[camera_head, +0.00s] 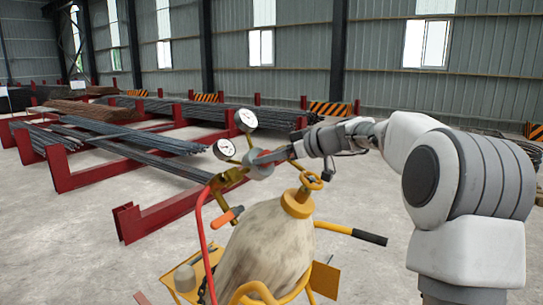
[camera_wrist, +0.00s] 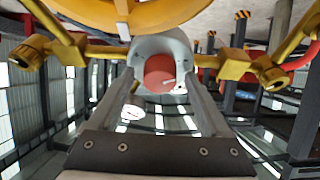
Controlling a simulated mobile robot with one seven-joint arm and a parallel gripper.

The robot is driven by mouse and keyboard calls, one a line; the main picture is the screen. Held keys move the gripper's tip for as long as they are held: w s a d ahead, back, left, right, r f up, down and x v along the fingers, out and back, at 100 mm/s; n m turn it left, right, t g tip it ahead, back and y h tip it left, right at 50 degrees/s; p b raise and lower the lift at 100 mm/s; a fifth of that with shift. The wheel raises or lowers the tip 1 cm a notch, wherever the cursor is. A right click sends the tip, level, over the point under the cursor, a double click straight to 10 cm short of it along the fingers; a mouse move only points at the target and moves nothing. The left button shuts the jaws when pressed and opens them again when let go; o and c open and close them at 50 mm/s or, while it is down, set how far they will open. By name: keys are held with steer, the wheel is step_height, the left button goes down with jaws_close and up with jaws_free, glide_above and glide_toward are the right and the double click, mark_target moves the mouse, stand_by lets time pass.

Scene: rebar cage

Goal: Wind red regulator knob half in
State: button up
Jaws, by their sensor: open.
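The red regulator knob (camera_wrist: 160,73) sits on the front of a round grey regulator body (camera_wrist: 160,45) in the wrist view. A small light line marks its face. My gripper (camera_wrist: 162,88) is open, with one finger on each side of the knob and visible gaps to it. In the head view my gripper (camera_head: 278,156) reaches in from the right to the regulator body (camera_head: 261,168). The knob is hidden there behind the gripper. Two white dial gauges, an upper one (camera_head: 246,119) and a lower one (camera_head: 224,149), stand out from the regulator on brass stems.
A beige gas cylinder (camera_head: 262,245) with a yellow valve handwheel (camera_head: 311,180) stands below the regulator on a yellow cart with a black-gripped handle (camera_head: 370,237). A red hose (camera_head: 200,240) hangs at left. Red racks (camera_head: 160,215) hold rebar behind. The front-left floor is open.

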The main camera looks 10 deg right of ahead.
jaws_close()
stand_by(0.3)
